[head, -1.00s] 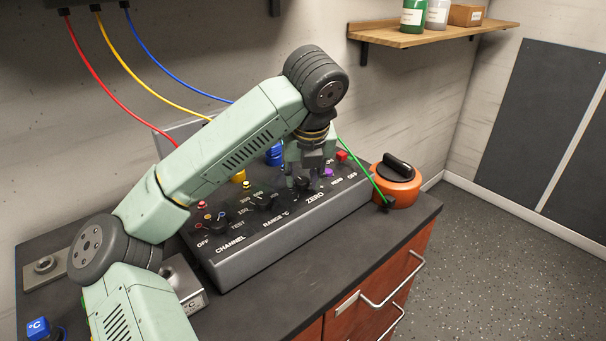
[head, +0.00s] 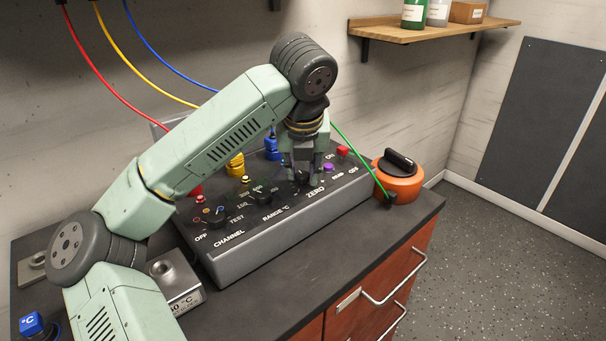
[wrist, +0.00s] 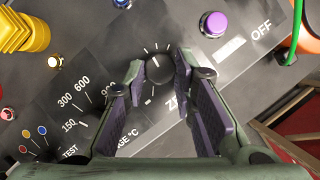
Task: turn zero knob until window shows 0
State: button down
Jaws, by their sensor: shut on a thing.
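The black ZERO knob (head: 303,178) is on the sloped top of the dark control box (head: 290,222), above its ZERO label. In the wrist view the knob (wrist: 158,70) has a pale pointer line and a ring of white tick marks around it. My gripper (head: 302,170) reaches down to the knob from above. In the wrist view my gripper's two dark-padded fingertips (wrist: 160,66) are on either side of the knob and shut on it. No window reading can be made out; my arm covers part of the box's rear.
The range knob (head: 262,197) and channel knob (head: 217,221) are left of the ZERO knob. A purple button (head: 328,167) and red button (head: 342,151) are right of it. A green cable (head: 360,162) runs to an orange round unit (head: 398,184). The front worktop is clear.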

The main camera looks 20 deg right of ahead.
jog(key=m+b, duration=0.1)
jog(key=m, duration=0.1)
jog(key=m+h+b, duration=0.1)
jog(key=m, duration=0.1)
jog(key=shift+w+a+m+g+h, duration=0.2)
jog(key=shift+m+g+h, duration=0.1)
jog(key=shift+g, duration=0.1)
jog(key=m+g, duration=0.1)
jog(key=m, duration=0.1)
jog(key=m+h, duration=0.1)
jog(key=m, duration=0.2)
jog(key=shift+w+a+g, duration=0.1)
jog(key=shift+g, duration=0.3)
jog(key=shift+m, duration=0.3)
jog(key=c, duration=1.3)
grip_release()
jog(key=v, duration=1.2)
jog(key=shift+a, duration=0.15)
